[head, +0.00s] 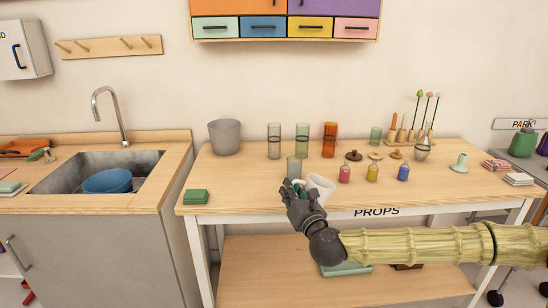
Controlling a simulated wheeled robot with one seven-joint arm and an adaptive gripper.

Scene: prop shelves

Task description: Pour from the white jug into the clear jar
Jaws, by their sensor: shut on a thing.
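The white jug (321,187) is at the front edge of the table, just right of my gripper (300,187). My gripper is shut on it, and the jug leans to one side. Its contents cannot be seen. A clear, faintly bluish jar (294,167) stands behind my gripper, up and left of the jug. Its lower part is hidden by the gripper. I cannot tell whether jug and jar touch.
Behind stand a grey bucket (225,137), tall glass cylinders (274,141) and an orange one (329,140). Small bottles (345,174) stand to the right. A green block (196,197) lies at the left front. The tabletop between the block and bucket is clear.

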